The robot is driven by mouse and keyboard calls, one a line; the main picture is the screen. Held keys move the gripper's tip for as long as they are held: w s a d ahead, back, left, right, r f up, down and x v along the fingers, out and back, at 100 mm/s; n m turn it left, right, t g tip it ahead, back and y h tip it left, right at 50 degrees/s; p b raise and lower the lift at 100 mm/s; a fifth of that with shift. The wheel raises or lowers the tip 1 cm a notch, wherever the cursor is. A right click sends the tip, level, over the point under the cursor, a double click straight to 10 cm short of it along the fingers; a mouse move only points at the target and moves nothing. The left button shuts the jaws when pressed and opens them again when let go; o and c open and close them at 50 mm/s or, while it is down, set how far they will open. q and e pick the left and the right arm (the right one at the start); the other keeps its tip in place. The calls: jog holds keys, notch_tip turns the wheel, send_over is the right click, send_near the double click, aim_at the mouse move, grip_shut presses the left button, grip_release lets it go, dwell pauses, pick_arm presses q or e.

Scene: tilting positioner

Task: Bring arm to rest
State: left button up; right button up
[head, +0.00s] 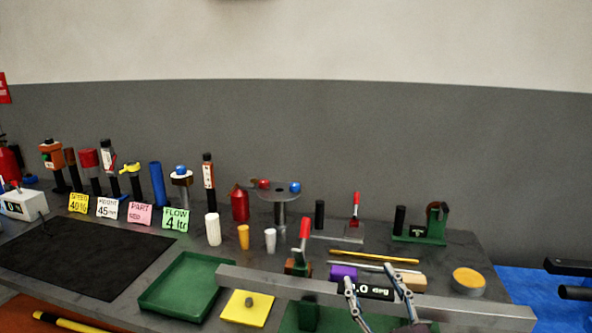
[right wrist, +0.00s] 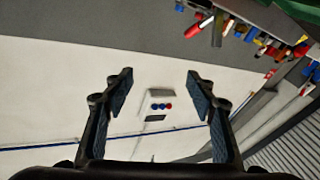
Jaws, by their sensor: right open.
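My right gripper (head: 371,278) shows at the lower right of the head view, its two fingers spread apart with nothing between them. It is in front of a display reading about 0 deg (head: 377,292) and a purple cylinder (head: 341,272); I cannot tell if it touches them. In the right wrist view the open fingers (right wrist: 160,92) frame a pale wall or floor with a small grey box far beyond. My left gripper is not in view.
A long grey bar (head: 450,308) crosses the bench front. A green tray (head: 183,287), a yellow plate (head: 247,309) and a red-handled clamp (head: 305,238) are left of the gripper. Several tools and bottles line the back. The black mat (head: 85,258) is bare.

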jog(key=s+d+f+m+g+h, duration=0.1)
jog(key=s+d+f+g, duration=0.2)
jog(key=f, duration=0.4)
jog(key=s+d+f+m+g+h, duration=0.2)
jog(key=s+f+g, duration=0.1)
jog(key=s+f, duration=0.3)
jog(key=s+d+f+m+g+h, duration=0.1)
jog(key=s+d+f+g, duration=0.15)
jog(key=f, duration=0.55)
jog(key=s+a+f+g, duration=0.1)
jog(key=s+f+g, duration=0.35)
jog(key=s, duration=0.45)
jog(key=s+a+f+g, duration=0.1)
jog(key=s+f+g, duration=0.3)
jog(key=s, duration=0.6)
notch_tip(320, 180, down, 28)
jog(key=s+n, duration=0.1)
jog(key=s, duration=0.1)
jog(key=s+d+f+g, duration=0.1)
jog(key=s+d+f, duration=0.2)
jog(key=s+f, duration=1.2)
jog(key=shift+s+d+f+y, duration=0.2)
jog(key=shift+s+y, duration=0.1)
jog(key=shift+s, duration=0.5)
